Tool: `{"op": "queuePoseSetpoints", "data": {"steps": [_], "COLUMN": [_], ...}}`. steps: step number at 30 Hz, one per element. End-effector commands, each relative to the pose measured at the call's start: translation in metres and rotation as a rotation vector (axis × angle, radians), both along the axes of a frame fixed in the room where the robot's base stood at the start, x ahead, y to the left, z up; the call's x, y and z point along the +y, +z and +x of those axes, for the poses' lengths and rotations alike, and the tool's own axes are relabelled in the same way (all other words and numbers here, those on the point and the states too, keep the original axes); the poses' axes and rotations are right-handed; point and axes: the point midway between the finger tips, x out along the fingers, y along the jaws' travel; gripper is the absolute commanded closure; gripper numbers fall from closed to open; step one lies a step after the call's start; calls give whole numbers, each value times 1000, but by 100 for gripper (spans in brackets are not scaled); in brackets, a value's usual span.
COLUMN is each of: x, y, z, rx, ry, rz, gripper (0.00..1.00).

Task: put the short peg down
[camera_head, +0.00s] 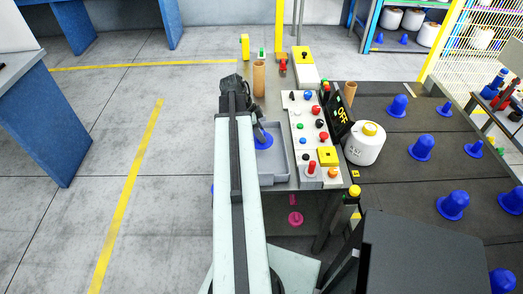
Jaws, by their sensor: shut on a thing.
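My arm reaches away from me. My gripper (259,127) is at its far end, over the grey tray (279,176) on the narrow table. It is shut on a blue peg with a wide round base, the short peg (265,143). The peg's upper part is mostly hidden by my gripper. The base shows over the tray's inside, but I cannot tell whether it touches the tray floor. My arm hides the tray's left side.
A control panel with buttons (306,127) stands right of the tray. Cardboard tubes (259,78) stand behind it. A white yarn bobbin (365,146) and several blue pegs (421,148) are on the dark surface at right. The floor at left (110,130) is open.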

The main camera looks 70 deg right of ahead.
Motion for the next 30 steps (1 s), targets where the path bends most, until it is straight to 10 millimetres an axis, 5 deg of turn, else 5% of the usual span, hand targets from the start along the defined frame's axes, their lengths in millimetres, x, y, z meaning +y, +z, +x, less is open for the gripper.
{"op": "queuePoseSetpoints", "data": {"steps": [6,12,23,24,26,30], "x": [0,0,0,0,0,0], "y": [-14,-48,-48,-48,-47,-47], "z": [0,0,-1,-1,-1,-1], "rx": [0,0,0,0,0,0], "ry": [0,-1,-1,-1,-1,-2], "rz": [0,0,0,0,0,0], "gripper": [100,100,100,65,49,46]}}
